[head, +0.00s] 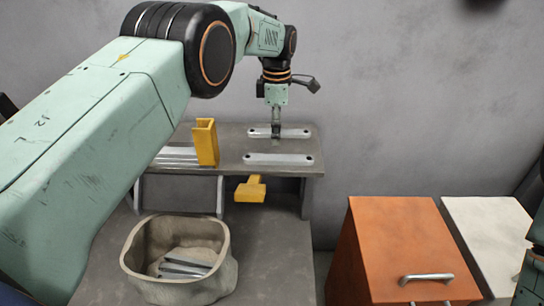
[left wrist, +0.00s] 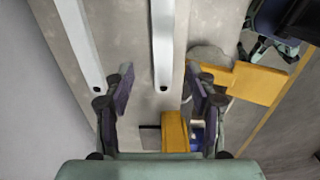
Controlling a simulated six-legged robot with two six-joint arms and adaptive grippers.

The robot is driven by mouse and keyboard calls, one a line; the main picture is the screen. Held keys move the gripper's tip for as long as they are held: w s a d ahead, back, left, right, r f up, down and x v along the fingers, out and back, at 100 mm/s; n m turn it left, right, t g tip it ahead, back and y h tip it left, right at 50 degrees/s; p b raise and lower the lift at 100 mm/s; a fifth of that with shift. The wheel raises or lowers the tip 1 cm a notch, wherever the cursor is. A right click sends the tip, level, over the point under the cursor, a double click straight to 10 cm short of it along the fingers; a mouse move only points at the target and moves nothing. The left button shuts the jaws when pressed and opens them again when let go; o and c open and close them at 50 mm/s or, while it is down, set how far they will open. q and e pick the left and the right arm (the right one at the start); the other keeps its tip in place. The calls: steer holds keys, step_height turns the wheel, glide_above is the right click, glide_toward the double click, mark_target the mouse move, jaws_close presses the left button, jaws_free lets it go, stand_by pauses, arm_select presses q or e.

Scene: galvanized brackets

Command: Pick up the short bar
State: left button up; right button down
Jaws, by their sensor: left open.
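Two flat grey bars with a hole at each end lie side by side on the grey shelf (head: 232,143), a near bar (head: 285,159) and a far bar (head: 298,133). I cannot tell surely which is the short one. My left gripper (head: 276,133) points down over them, open and empty, and hides part of the far bar in the head view. In the left wrist view, the near bar (left wrist: 163,45) lines up between the open fingers (left wrist: 160,95), and the far bar (left wrist: 82,45) lies left of them. My right gripper is not in view.
A yellow upright bracket (head: 207,142) stands left of the bars, beside several stacked strips (head: 176,155). A yellow piece (head: 250,190) juts from under the shelf. A beige bin (head: 228,275) holds several bars (head: 185,265). An orange cabinet (head: 395,235) and white cabinet (head: 490,220) stand right.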

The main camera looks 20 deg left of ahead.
mark_target(278, 157)
arm_select(q)
steer(key=f, duration=0.2)
steer(key=f+b, duration=0.1)
steer(key=f, duration=0.1)
steer(key=d+f, duration=0.1)
steer(key=f, duration=0.1)
steer(key=shift+s+f, duration=0.25)
steer(key=shift+f, duration=0.1)
steer(key=shift+d+f, duration=0.1)
steer(key=shift+f, duration=0.3)
steer(key=shift+w+a+f, duration=0.15)
steer(key=shift+a, duration=0.15)
steer(key=shift+d, duration=0.2)
steer(key=c, duration=0.6)
steer(key=shift+a, duration=0.15)
steer(key=c, duration=0.3)
jaws_close()
